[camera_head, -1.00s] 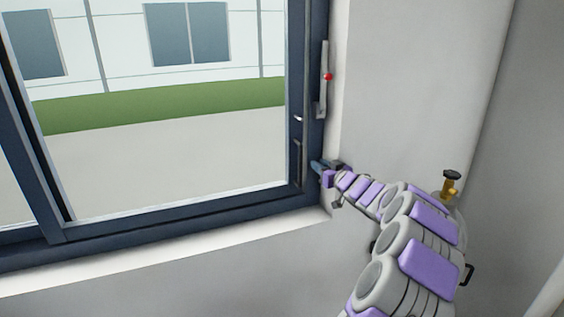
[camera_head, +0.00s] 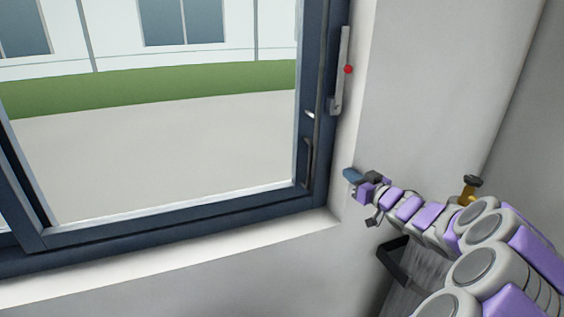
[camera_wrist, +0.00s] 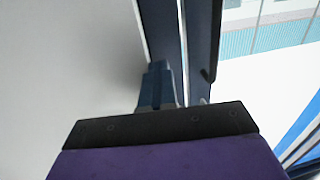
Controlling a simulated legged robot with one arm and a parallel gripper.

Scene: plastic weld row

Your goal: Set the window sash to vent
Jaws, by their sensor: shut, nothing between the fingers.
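The window sash (camera_head: 150,226) is a dark blue frame around clear glass, filling the left of the head view. A dark upright handle (camera_head: 307,160) is on its right side; in the wrist view a black bar (camera_wrist: 213,45), probably this handle, lies to the right of the fingers. A grey metal stay bar (camera_head: 340,85) with a red knob (camera_head: 348,70) is upright beside the frame. My gripper (camera_head: 351,174) is shut and empty, right of the frame's lower right corner, against the pale wall in the picture. Its blue fingers (camera_wrist: 157,85) point along the frame edge in the wrist view.
The pale sill (camera_head: 180,262) runs below the frame. The wall (camera_head: 430,80) meets the window at the right. A brass fitting with a dark knob (camera_head: 469,190) and a dark bracket (camera_head: 392,262) show near my arm.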

